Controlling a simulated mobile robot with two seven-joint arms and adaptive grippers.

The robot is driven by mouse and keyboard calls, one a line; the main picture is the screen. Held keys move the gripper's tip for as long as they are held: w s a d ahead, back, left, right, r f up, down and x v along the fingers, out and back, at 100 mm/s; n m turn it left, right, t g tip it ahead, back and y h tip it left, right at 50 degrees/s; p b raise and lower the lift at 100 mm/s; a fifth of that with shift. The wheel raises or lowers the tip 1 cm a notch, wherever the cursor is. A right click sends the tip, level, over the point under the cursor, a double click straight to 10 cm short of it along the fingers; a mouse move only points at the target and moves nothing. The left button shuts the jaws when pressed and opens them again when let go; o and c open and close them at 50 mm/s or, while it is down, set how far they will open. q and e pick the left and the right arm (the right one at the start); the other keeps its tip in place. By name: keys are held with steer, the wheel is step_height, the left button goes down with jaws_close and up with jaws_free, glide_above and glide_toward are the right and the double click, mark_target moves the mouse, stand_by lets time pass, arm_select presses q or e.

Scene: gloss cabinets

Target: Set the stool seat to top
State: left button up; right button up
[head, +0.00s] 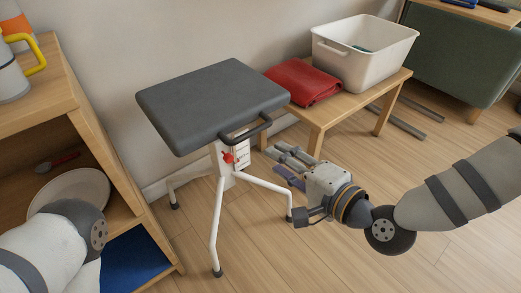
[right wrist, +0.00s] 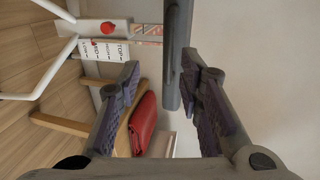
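The stool has a dark grey padded seat (head: 212,102) on white legs (head: 217,225). A dark handle (head: 248,129) sticks out from the seat's near right edge. Below it a red knob (head: 229,157) sits on the white column, beside a label strip; the right wrist view shows the red knob (right wrist: 108,28) and the label (right wrist: 108,50) with "TOP" legible. My right gripper (head: 279,164) is open, below and right of the handle. In the right wrist view a dark bar, apparently the handle (right wrist: 172,75), shows between the open fingers, apparently untouched. My left gripper is out of view.
A low wooden bench (head: 318,113) behind the stool holds a folded red cloth (head: 302,85) and a white bin (head: 362,62). A wooden shelf (head: 92,140) stands close on the left. The floor right of the stool is mostly clear.

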mark_target(249, 136)
steer(key=x, duration=0.4)
steer(key=r+b+x, duration=0.1)
steer(key=x, duration=0.3)
steer(key=b+x, duration=0.1)
steer(key=x, duration=0.3)
steer(key=shift+w+a+r, duration=0.1)
steer(key=shift+w+r, duration=0.05)
steer(key=shift+w, duration=0.15)
jaws_close()
